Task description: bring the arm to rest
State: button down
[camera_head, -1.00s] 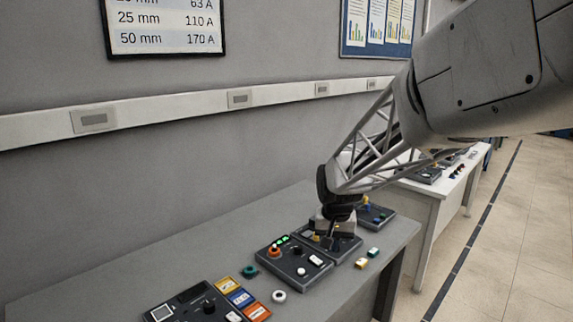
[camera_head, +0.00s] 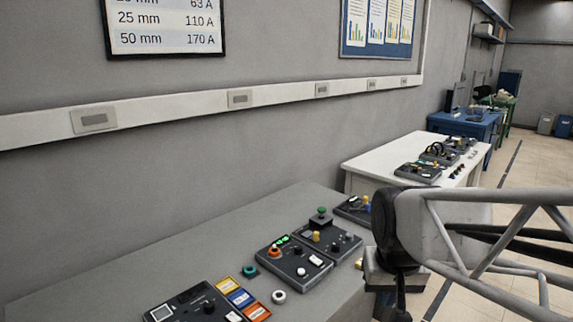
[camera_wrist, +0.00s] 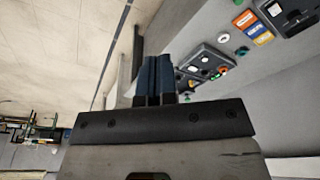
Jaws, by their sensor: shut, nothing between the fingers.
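My gripper shows in the wrist view (camera_wrist: 154,78), its dark blue fingers together with nothing between them. In the head view my arm's end is at the lower right, off the right end of the grey bench (camera_head: 150,255). The fingers are mostly cut off at the bottom edge of the head view. My gripper is apart from the devices on the bench.
On the grey bench stand a black box with green lights (camera_head: 292,262), a box with a green knob and yellow post (camera_head: 328,240), and coloured blocks (camera_head: 241,298). A white bench (camera_head: 375,160) with more devices stands behind. Open floor (camera_head: 515,165) lies to the right.

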jog(key=s+d+f, duration=0.1)
jog(key=s, duration=0.7)
jog(key=shift+s, duration=0.25)
dwell(2.7)
